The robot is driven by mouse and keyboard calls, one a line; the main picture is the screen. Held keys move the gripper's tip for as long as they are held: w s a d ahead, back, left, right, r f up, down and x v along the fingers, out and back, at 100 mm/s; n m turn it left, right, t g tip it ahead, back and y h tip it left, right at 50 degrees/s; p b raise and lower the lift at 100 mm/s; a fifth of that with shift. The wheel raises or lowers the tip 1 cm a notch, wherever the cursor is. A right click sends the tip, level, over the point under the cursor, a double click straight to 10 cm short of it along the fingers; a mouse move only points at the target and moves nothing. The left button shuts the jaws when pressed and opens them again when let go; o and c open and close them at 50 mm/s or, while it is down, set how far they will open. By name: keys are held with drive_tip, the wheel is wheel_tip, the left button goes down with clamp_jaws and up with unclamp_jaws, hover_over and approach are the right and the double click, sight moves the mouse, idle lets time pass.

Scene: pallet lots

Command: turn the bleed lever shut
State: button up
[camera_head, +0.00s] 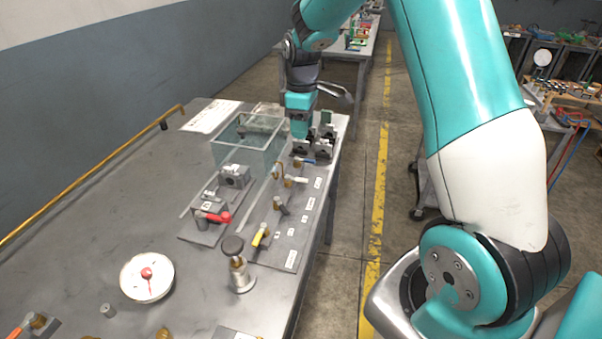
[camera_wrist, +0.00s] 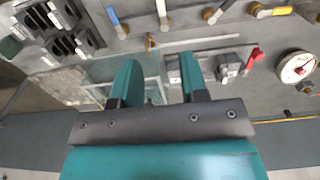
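A row of small levers on brass stems runs along a plate at the table's right side: a blue one (camera_head: 306,161), a white one (camera_head: 296,180), a dark one (camera_head: 283,208) and a yellow one (camera_head: 260,236). The labels beside them are too small to read, so I cannot tell which is the bleed lever. My gripper (camera_head: 299,136) is over the far end of this plate, near the blocks there. In the wrist view its two teal fingers (camera_wrist: 160,66) are apart with nothing held. The white lever (camera_wrist: 162,12) shows beyond the gap and the blue lever (camera_wrist: 112,17) is left of it.
A red-handled valve (camera_head: 219,217) sits on a separate plate left of the row. A clear tank (camera_head: 240,151) stands behind it. A knobbed metal post (camera_head: 240,271) and a round white dial (camera_head: 147,292) are nearer. The table's left middle is clear.

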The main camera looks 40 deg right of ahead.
sight(302, 179)
wheel_tip(302, 179, down, 15)
drive_tip(key=p, duration=0.2)
drive_tip(key=shift+a+f+p, duration=0.1)
drive_tip(key=shift+p, duration=0.2)
clamp_jaws()
